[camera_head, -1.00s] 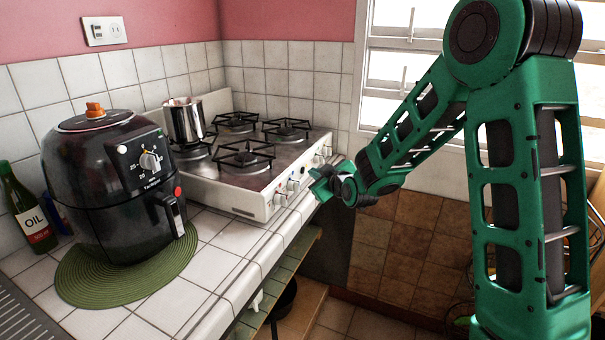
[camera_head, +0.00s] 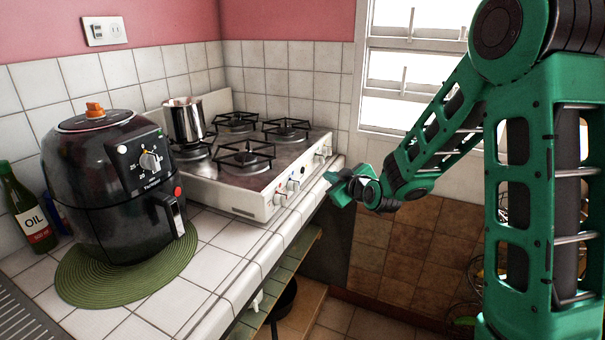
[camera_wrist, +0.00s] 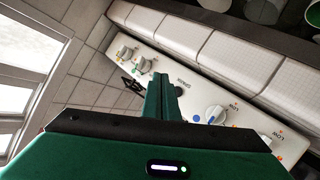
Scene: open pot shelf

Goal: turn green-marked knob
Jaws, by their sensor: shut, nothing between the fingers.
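The white stove (camera_head: 255,190) has a row of knobs along its front panel. In the wrist view, a knob with a small green mark (camera_wrist: 145,66) is at the upper left, just left of my fingertips. Another knob (camera_wrist: 124,53) sits beside it, farther left. A knob with a blue mark (camera_wrist: 215,115) is right of my fingers. My gripper (camera_head: 334,187) is shut and empty, out in front of the panel and apart from it in the head view. Its fingers also show in the wrist view (camera_wrist: 161,80). The green mark is too small to make out in the head view.
A steel pot (camera_head: 184,122) stands on the stove's far left burner area. A black air fryer (camera_head: 105,185) sits on a green mat (camera_head: 85,290), beside an oil bottle (camera_head: 30,212).

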